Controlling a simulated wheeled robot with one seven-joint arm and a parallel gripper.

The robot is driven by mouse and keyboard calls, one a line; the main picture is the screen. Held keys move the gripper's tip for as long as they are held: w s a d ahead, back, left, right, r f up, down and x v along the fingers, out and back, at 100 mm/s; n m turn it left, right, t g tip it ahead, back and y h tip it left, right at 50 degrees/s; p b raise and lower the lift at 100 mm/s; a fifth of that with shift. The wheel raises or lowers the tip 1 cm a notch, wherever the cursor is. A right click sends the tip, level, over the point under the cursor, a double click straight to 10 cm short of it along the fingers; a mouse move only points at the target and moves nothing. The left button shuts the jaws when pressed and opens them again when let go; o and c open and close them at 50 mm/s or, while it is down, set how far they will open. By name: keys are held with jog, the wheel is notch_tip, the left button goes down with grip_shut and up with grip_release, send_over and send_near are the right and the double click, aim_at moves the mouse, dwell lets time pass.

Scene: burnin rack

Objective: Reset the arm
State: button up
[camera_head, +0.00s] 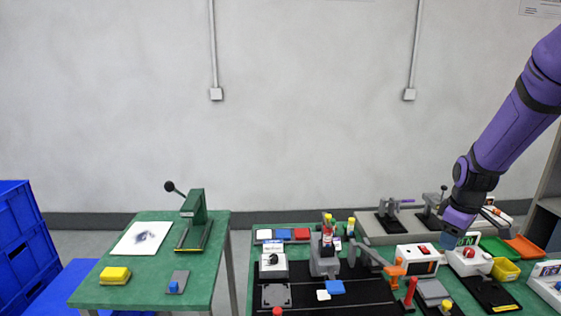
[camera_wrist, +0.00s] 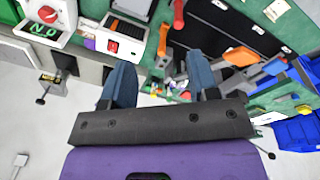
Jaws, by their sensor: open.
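My arm, purple with dark joints, reaches down from the upper right in the head view. My gripper (camera_head: 453,238) hangs over the right part of the green workbench, close to a white box with a red button (camera_head: 470,253). In the wrist view my gripper (camera_wrist: 163,82) shows two blue fingers spread apart with nothing held between them. The same red-button box shows at the upper left of the wrist view (camera_wrist: 48,18). I cannot tell the exact height of the fingertips above the bench.
The workbench is crowded: a white box with a red switch (camera_head: 418,260), an orange-handled clamp (camera_head: 395,271), a yellow bin (camera_head: 505,271) and a green tray (camera_head: 495,247). A separate green table (camera_head: 145,284) stands left, with blue crates (camera_head: 22,240) beyond. The space above the benches is clear.

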jog(key=s+a+r+m+t, duration=0.1)
jog(key=s+a+r+m, duration=0.1)
jog(key=s+a+r, duration=0.45)
jog(key=s+a+r+m+t, duration=0.1)
jog(key=s+a+r, duration=0.2)
jog(key=r, duration=0.6)
jog(key=s+a+r+m+t, duration=0.1)
jog(key=s+a+r+m, duration=0.1)
jog(key=s, duration=0.5)
jog(key=s+a+r+m+t, duration=0.1)
jog(key=s+a+r, duration=0.2)
jog(key=s, duration=0.4)
jog(key=shift+s+a+r+m+y, duration=0.3)
jog(key=shift+s+a+r+m, duration=0.1)
jog(key=shift+a, duration=0.15)
